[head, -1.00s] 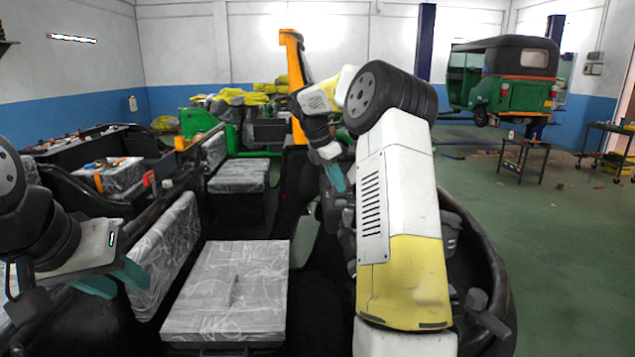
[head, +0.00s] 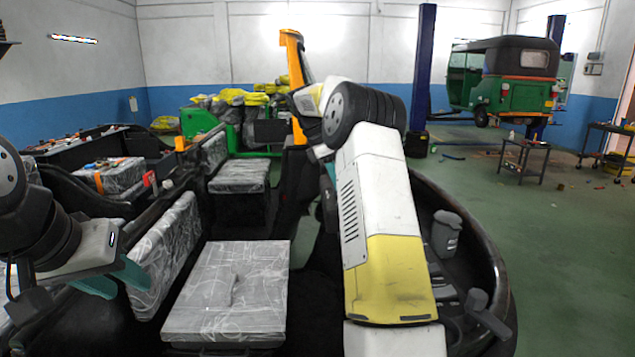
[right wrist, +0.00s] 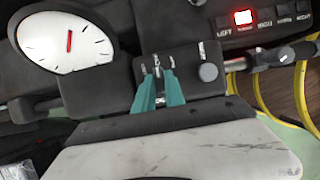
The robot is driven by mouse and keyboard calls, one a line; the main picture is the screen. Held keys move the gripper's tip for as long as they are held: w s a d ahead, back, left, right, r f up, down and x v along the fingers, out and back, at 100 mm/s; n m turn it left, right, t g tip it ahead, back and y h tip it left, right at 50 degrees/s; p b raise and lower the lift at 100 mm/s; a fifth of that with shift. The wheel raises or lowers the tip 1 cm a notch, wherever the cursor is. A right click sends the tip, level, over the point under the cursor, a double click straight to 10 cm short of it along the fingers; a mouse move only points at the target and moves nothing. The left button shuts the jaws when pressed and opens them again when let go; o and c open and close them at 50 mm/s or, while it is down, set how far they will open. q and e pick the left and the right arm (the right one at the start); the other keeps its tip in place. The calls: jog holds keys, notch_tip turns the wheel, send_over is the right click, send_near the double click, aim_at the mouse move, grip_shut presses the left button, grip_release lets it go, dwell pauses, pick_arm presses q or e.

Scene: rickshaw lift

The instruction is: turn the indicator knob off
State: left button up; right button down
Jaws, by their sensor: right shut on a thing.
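In the right wrist view my right gripper (right wrist: 157,88) has its two teal fingers close together on a small part of the black control box, which I take to be the indicator knob (right wrist: 157,66). The fingers hide most of it. A round grey knob (right wrist: 208,72) sits to the right on the same box, apart from the fingers. In the head view my right arm hides this gripper's tips. My left gripper (head: 116,282) is open and empty at the lower left, in front of a wrapped seat back.
A white gauge with a red needle (right wrist: 68,42) is left of the box. A switch panel with a lit button (right wrist: 243,17) is at upper right, above a handlebar (right wrist: 270,60). A wrapped seat (head: 228,300) lies between my arms.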

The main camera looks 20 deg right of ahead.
jog(key=c, duration=1.4)
grip_release()
jog(key=v, duration=0.7)
jog(key=shift+r, duration=0.35)
jog(key=shift+a, duration=0.15)
